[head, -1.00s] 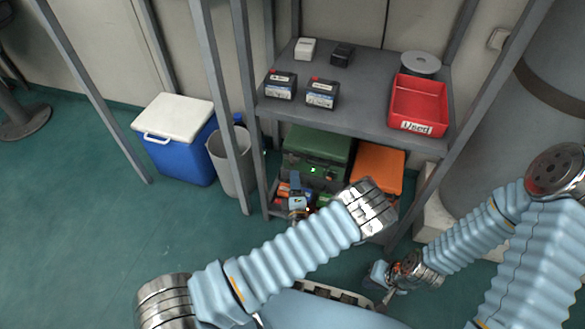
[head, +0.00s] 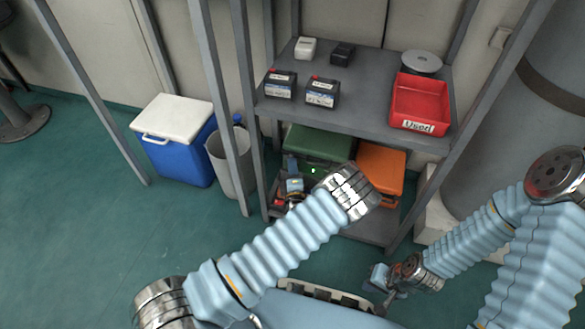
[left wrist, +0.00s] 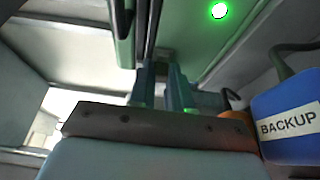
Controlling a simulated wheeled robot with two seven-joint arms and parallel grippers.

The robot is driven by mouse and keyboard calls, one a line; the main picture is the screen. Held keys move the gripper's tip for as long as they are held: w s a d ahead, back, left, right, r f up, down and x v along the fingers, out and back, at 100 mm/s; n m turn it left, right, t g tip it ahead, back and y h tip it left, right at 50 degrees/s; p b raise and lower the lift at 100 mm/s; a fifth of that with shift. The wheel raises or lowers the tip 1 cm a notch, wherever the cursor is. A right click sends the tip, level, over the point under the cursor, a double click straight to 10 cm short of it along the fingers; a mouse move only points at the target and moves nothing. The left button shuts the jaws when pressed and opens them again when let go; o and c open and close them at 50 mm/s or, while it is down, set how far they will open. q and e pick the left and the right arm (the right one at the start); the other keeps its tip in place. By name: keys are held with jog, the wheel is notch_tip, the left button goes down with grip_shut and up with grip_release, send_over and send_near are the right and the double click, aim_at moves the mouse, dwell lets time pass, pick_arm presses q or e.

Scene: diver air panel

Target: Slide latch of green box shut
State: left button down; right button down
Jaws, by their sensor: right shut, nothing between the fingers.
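The green box (head: 318,140) sits on the lower shelf of the rack; my left wrist hides part of its front. A small green light glows on it, and a bright green light also shows on a green surface (left wrist: 245,25) in the left wrist view. My left gripper (head: 293,186) is low in front of the box's left part. In the left wrist view its two fingers (left wrist: 164,88) stand a little apart, with nothing clearly between them. The latch cannot be made out for certain. My right gripper (head: 380,280) is shut and empty, low in front of the rack.
An orange case (head: 380,168) stands right of the green box. A blue block marked BACKUP (left wrist: 291,118) is close on the right in the left wrist view. The upper shelf (head: 375,105) is low overhead, and a rack post (head: 233,120) stands at left.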

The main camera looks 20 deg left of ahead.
dwell(0.3)
pick_arm(q)
jog(key=shift+a+r+p, duration=0.1)
jog(key=shift+a+p, duration=0.35)
jog(key=shift+a, duration=0.7)
jog(key=c, duration=1.1)
grip_release()
jog(key=shift+o, duration=0.2)
jog(key=p+v, duration=0.2)
jog(key=v, duration=1.1)
jog(key=shift+s, duration=0.4)
